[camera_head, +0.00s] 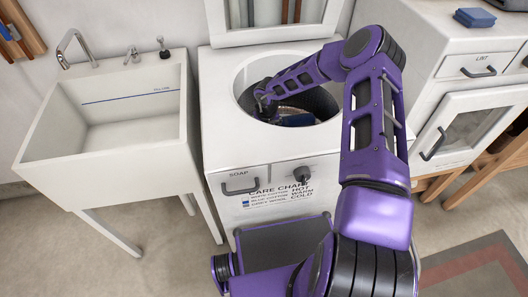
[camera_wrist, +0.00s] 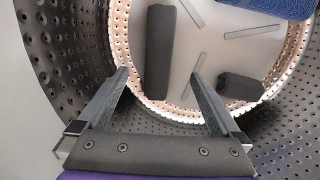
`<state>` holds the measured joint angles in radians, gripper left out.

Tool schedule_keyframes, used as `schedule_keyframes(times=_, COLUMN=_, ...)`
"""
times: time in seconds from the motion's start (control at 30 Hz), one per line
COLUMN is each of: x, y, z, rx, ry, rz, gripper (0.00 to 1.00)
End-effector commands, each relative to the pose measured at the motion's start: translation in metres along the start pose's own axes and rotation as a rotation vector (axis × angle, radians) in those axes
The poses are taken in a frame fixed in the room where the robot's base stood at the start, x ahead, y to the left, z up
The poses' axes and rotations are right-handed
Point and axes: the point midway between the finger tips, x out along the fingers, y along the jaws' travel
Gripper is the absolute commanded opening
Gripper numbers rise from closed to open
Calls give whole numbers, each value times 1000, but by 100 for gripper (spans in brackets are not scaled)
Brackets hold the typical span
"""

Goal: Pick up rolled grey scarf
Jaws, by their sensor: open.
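Two dark grey rolls lie in the washer drum in the wrist view: a long one (camera_wrist: 158,50), upright in the picture, and a shorter one (camera_wrist: 240,87) to its right. Which is the scarf is not certain; the long roll looks more like it. My gripper (camera_wrist: 159,74) is open and empty, its fingers spread to either side of the long roll's lower end in the picture. Contact with it cannot be told. In the head view my gripper (camera_head: 265,98) is inside the drum opening, partly hidden; neither grey roll can be made out there.
Blue cloth lies in the drum, at the wrist view's top right (camera_wrist: 271,7) and in the head view (camera_head: 298,120). The perforated drum wall (camera_wrist: 75,45) surrounds my gripper closely. The white washer (camera_head: 222,135) stands between a sink (camera_head: 110,170) and a cabinet (camera_head: 440,85).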

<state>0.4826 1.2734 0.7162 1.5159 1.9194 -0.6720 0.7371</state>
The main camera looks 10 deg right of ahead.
Motion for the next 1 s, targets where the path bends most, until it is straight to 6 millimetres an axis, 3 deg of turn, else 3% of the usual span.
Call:
schedule_keyframes(times=0.03, x=14, y=0, z=-1, rx=0, ry=3, rz=0, gripper=100)
schedule_keyframes(times=0.2, x=45, y=0, z=-1, rx=-1, ry=1, rz=-1, gripper=100)
schedule_keyframes(times=0.47, x=63, y=-1, z=-1, rx=-2, ry=0, rz=-2, gripper=100)
schedule_keyframes(times=0.8, x=108, y=-2, z=-6, rx=-3, ry=-1, rz=-3, gripper=100)
schedule_keyframes(times=1.0, x=111, y=-2, z=-5, rx=-3, ry=-2, rz=-3, gripper=100)
